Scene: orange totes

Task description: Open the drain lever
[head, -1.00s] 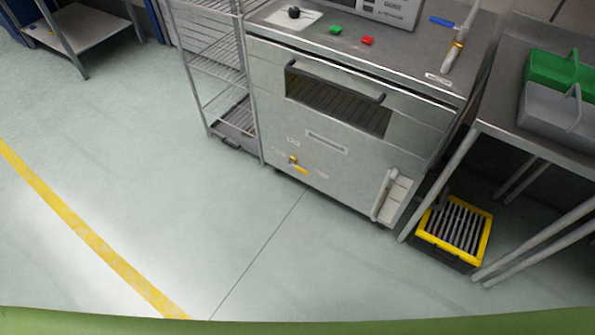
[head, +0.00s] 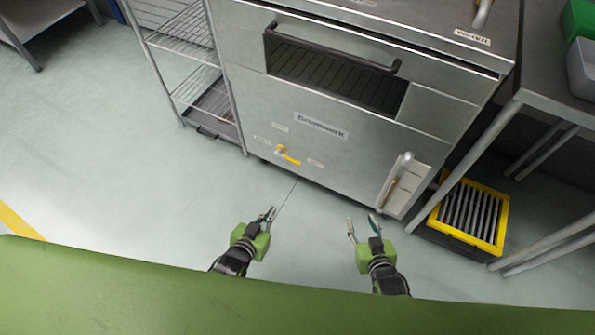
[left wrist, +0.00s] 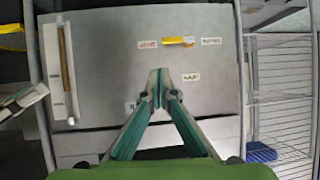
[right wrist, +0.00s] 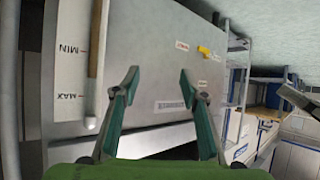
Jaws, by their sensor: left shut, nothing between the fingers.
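The drain lever is a small yellow handle (head: 290,159) low on the front of the steel machine (head: 335,165), with small labels around it. It slants down to the right in the head view. It also shows in the left wrist view (left wrist: 178,41) and the right wrist view (right wrist: 204,51). My left gripper (head: 269,214) is shut and empty, below and left of the lever in the head view and apart from it. My right gripper (head: 363,226) is open and empty, below and right of the lever. Neither gripper touches the machine.
A wire rack (head: 195,84) stands left. A yellow-rimmed crate (head: 497,235) is on the floor under the right table. The floor in front is clear.

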